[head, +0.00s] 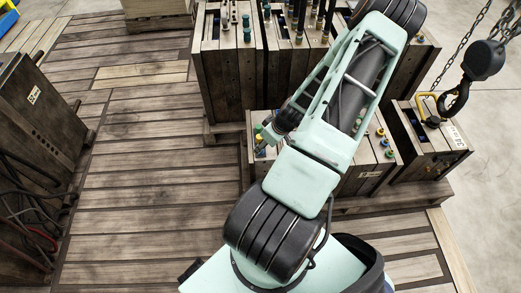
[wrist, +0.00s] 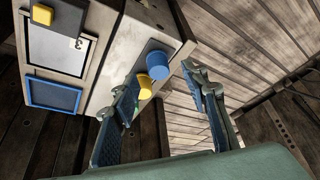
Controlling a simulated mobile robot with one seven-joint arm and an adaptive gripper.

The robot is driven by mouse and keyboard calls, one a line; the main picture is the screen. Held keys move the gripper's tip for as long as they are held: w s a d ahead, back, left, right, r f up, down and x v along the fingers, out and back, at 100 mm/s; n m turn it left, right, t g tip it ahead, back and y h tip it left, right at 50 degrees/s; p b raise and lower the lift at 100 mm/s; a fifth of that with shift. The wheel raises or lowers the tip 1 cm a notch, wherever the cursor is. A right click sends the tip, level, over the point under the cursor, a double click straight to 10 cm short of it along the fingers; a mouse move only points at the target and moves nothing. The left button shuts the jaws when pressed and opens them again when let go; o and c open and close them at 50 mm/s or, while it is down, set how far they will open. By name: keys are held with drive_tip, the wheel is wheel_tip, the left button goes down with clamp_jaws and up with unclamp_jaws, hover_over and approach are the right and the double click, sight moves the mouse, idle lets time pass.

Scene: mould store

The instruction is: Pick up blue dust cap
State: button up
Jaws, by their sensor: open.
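The blue dust cap (wrist: 158,65) is a short round cap on the pale, worn face of a mould block (wrist: 122,50) in the wrist view. My gripper (wrist: 164,80) is open, with its two blue-padded fingers spread near the cap. The cap shows in the gap between the fingertips, and nothing is held. A yellow cap (wrist: 144,90) sits just below the blue one, close to the left finger. In the head view my arm reaches down to the front mould block, and the blue cap cannot be made out there.
In the head view, taller moulds (head: 228,85) stand behind, and a chain hook (head: 484,62) hangs at right. The plank floor (head: 150,190) at left is clear.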

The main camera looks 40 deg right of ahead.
drive_tip(key=x, duration=0.3)
drive_tip(key=shift+b, duration=0.3)
drive_tip(key=shift+d, duration=0.1)
drive_tip(key=shift+c, duration=0.6)
drive_tip(key=c, duration=0.7)
drive_tip(key=shift+r, duration=0.15)
